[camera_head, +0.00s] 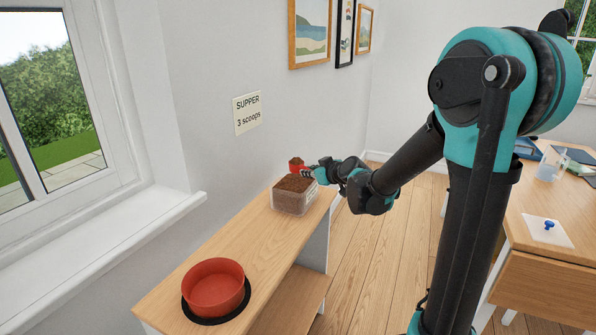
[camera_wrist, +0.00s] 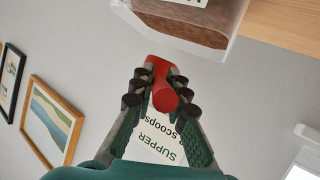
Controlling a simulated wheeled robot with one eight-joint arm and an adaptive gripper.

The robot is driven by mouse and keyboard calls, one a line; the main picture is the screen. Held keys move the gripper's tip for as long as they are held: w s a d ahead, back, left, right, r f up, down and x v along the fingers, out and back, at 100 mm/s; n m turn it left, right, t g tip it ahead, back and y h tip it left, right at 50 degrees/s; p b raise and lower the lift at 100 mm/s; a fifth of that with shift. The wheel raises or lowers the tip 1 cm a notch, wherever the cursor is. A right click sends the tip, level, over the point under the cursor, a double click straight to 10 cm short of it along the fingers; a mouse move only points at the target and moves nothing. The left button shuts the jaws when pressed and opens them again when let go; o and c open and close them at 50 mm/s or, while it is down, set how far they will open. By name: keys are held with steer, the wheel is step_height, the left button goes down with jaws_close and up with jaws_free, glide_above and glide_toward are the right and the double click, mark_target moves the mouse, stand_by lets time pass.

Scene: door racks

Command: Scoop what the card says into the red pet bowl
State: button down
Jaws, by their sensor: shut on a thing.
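The card (camera_head: 247,112) on the wall reads "SUPPER 3 scoops"; it also shows upside down behind my gripper in the wrist view (camera_wrist: 157,138). The red pet bowl (camera_head: 214,290) stands at the near end of the wooden shelf unit and looks empty. A clear tub (camera_head: 291,205) of brown food stands farther along the shelf top. My gripper (camera_wrist: 160,88) is shut on the handle of a red scoop (camera_wrist: 162,72). In the head view the scoop (camera_head: 297,162) is at the tub's far side, around or above rim height. Whether it holds food is too small to tell.
A black round mat (camera_head: 218,318) lies under the bowl. The shelf top (camera_head: 236,232) between bowl and tub is clear. A window sill (camera_head: 110,245) runs along the left. A wooden table (camera_head: 560,215) with small items stands at the right.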

stand_by(0.3)
steer(key=shift+s+a, duration=0.85)
steer(key=shift+a, duration=0.15)
steer(key=shift+w+d, duration=0.95)
steer(key=shift+d, duration=0.15)
steer(key=shift+s, duration=0.1)
